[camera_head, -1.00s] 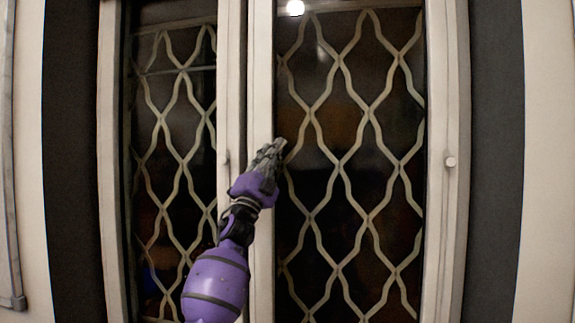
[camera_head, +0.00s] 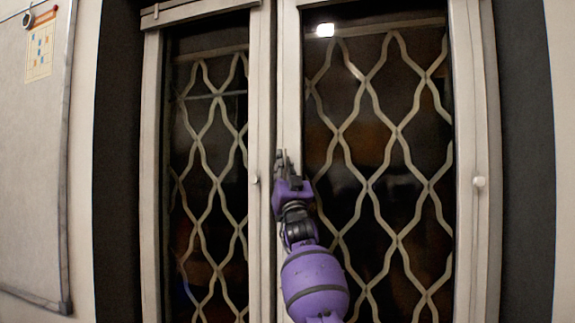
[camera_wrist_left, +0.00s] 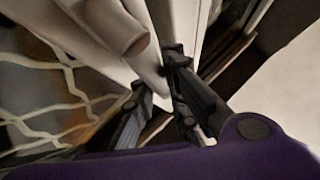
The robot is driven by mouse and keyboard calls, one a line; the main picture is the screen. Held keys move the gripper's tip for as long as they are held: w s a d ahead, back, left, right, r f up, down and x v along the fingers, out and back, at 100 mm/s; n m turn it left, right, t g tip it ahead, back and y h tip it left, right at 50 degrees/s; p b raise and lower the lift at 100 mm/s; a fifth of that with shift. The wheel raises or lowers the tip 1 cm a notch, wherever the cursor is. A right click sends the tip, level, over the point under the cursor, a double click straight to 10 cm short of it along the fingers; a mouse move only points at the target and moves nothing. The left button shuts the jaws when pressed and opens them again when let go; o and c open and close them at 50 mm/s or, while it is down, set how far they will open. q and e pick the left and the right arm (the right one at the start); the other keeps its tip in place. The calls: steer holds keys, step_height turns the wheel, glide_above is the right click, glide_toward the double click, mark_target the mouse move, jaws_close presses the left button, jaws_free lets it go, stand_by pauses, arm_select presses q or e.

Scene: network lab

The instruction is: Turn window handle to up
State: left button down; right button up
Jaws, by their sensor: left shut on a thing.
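The window (camera_head: 290,60) fills the middle of the head view, with two dark panes behind a wavy pale lattice. My left gripper (camera_head: 281,160) comes up from below against its pale central frame. The handle is hidden behind the gripper in the head view. In the left wrist view, the fingers of my left gripper (camera_wrist_left: 158,90) are close together around the narrow end of a pale part, which looks like the window handle (camera_wrist_left: 150,76). A rounded pale piece sits just above it. The exact contact and the handle's angle are hard to make out. My right gripper is not in view.
A whiteboard (camera_head: 30,150) with a paper sheet hangs on the left wall. A small pale knob (camera_head: 479,182) sits on the right frame and another small one (camera_head: 256,180) left of the gripper. Dark strips flank the window. No loose objects show near the gripper.

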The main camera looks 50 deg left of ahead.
arm_select(q)
steer(key=shift+s+a+r+n+g, duration=0.1)
steer(key=shift+s+a+n+g, duration=0.1)
steer(key=shift+n+g, duration=0.5)
steer(key=c, duration=1.9)
jaws_free()
steer(key=shift+c, duration=0.2)
steer(key=shift+o, duration=1)
steer(key=shift+s+a, duration=0.1)
steer(key=shift+a, duration=0.1)
steer(key=shift+d, duration=0.15)
steer(key=shift+d+f, duration=0.1)
steer(key=shift+f, duration=0.1)
steer(key=v, duration=1.1)
steer(key=shift+f, duration=0.25)
steer(key=shift+d, duration=0.15)
